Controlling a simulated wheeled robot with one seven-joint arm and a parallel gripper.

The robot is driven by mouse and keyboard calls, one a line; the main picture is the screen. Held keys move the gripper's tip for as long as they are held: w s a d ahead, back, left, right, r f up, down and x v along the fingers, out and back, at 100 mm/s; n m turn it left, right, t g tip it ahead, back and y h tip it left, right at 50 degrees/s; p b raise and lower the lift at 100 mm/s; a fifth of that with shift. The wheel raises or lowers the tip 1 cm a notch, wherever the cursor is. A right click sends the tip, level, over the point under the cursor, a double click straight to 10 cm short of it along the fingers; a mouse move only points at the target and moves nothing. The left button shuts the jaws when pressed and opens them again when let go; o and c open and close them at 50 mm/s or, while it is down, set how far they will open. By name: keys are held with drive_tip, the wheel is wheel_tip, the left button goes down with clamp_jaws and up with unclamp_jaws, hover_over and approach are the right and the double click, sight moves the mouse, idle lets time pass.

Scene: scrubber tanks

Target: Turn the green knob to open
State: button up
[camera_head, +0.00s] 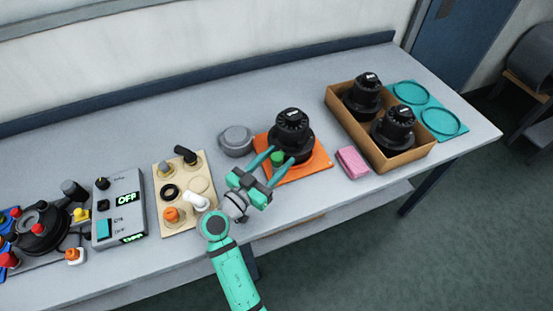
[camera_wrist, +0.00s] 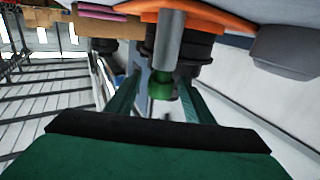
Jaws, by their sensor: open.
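The green knob (camera_head: 277,157) is on the front left side of a black scrubber tank (camera_head: 293,124), which stands on an orange mat (camera_head: 312,164). In the wrist view the green knob (camera_wrist: 160,90) is below a grey cylinder (camera_wrist: 168,42), with the dark tank behind. My gripper (camera_head: 276,161) is open, reaching over the mat's front left. Its two teal fingers lie on either side of the knob, with visible gaps in the wrist view. I cannot tell whether either finger touches it.
A grey lidded pot (camera_head: 236,140) stands left of the mat. A beige panel (camera_head: 181,217) with several knobs is further left. A pink sponge (camera_head: 352,162) and a cardboard box (camera_head: 410,159) with two black tanks are to the right. Teal round trays (camera_head: 440,122) are beyond.

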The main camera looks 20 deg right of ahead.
drive_tip(key=c, duration=1)
drive_tip(key=shift+c, duration=0.2)
